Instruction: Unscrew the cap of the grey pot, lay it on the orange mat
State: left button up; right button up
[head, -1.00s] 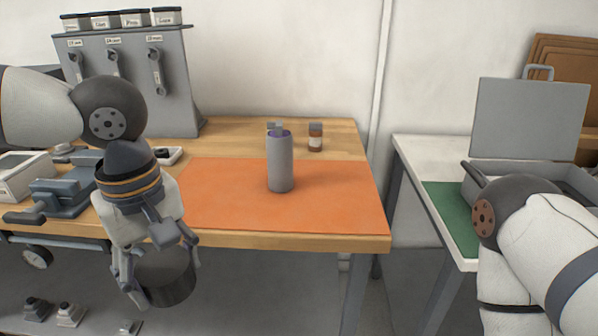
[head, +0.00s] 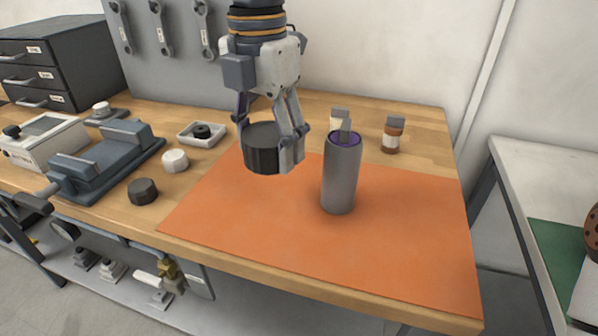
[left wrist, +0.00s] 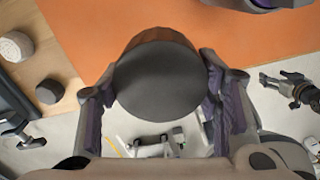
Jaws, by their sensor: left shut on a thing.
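The grey pot (head: 341,180) stands upright on the orange mat (head: 255,233). Its top is uncovered, with a purple rim, and a small grey piece shows at its mouth. My left gripper (head: 273,143) is shut on the wide, dark round cap (head: 261,149). It holds the cap above the mat, left of the pot and apart from it. In the left wrist view the cap (left wrist: 158,82) sits between both fingers, its flat face towards the camera. My right gripper (left wrist: 288,88) seems to show small at the right of that view; its jaws are unclear.
A brown bottle (head: 392,136) and a pale jar (head: 338,119) stand behind the pot. A vice (head: 108,158), a black knob (head: 143,191), a white knob (head: 175,160) and a small tray (head: 202,134) lie left of the mat. The mat's front and right are clear.

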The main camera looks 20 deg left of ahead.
pick_arm(q)
jog(key=b, duration=0.1)
send_over(281, 183)
jog(key=f, duration=0.7)
jog(key=shift+s+f, duration=0.25)
jog(key=shift+s, duration=0.1)
jog(key=f, duration=0.3)
jog(key=shift+w+f, duration=0.3)
jog(key=shift+r, duration=0.1)
pick_arm(e)
jog(key=s+f+g, duration=0.1)
jog(key=s+f, duration=0.1)
jog(key=shift+s+f, duration=0.35)
pick_arm(q)
jog(key=o, duration=1.3)
notch_tip(281, 183, up, 12)
pick_arm(e)
jog(key=shift+w+r, duration=0.1)
